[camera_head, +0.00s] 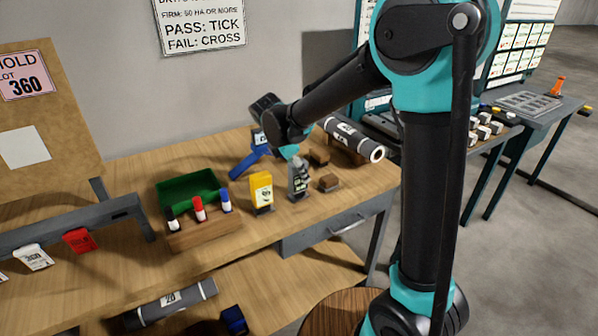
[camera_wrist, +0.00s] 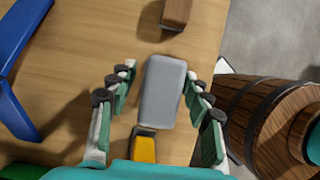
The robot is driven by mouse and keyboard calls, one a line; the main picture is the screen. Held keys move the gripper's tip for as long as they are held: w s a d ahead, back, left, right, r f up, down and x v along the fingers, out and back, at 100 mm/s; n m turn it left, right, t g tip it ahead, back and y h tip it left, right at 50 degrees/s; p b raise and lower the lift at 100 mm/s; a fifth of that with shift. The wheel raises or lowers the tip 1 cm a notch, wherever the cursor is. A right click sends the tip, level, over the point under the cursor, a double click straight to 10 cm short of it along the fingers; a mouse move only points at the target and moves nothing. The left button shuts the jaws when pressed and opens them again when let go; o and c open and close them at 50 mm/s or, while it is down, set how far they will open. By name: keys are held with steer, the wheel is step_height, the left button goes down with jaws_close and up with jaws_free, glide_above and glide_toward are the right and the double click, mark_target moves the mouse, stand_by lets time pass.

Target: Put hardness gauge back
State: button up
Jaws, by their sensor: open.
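A grey hand-held device (camera_head: 298,182), which looks like the hardness gauge, stands upright on the wooden workbench (camera_head: 235,238), right of a yellow device (camera_head: 261,190). In the wrist view its plain grey top (camera_wrist: 163,92) lies between my fingers. My gripper (camera_wrist: 160,78) is open around it, with a gap showing on both sides; I see no finger closed on it. In the head view my gripper (camera_head: 297,162) is just above and around the grey device, and its fingers are partly hidden. The yellow device (camera_wrist: 144,146) is close beside it in the wrist view.
A blue stand (camera_head: 250,160) is behind the devices. A green tray (camera_head: 188,189) and a wooden marker holder (camera_head: 203,232) are at the left. The bench's right front is clear.

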steer(key=v, duration=1.2)
steer(key=s+d+f+m+y, duration=0.1)
steer(key=s+d+f+m, duration=0.1)
steer(key=d+f+m, duration=0.35)
steer(key=s+d+f+m+y, duration=0.1)
steer(key=s+d+f+m, duration=0.2)
steer(key=d+m, duration=0.55)
steer(key=s+d+f+m+t+y, duration=0.1)
steer(key=s+d+f+m, duration=0.9)
steer(key=d, duration=0.3)
steer(key=shift+s+d+f+m+t+y, duration=0.2)
steer(key=shift+s+m+t+y, duration=0.15)
steer(key=shift+s, duration=0.5)
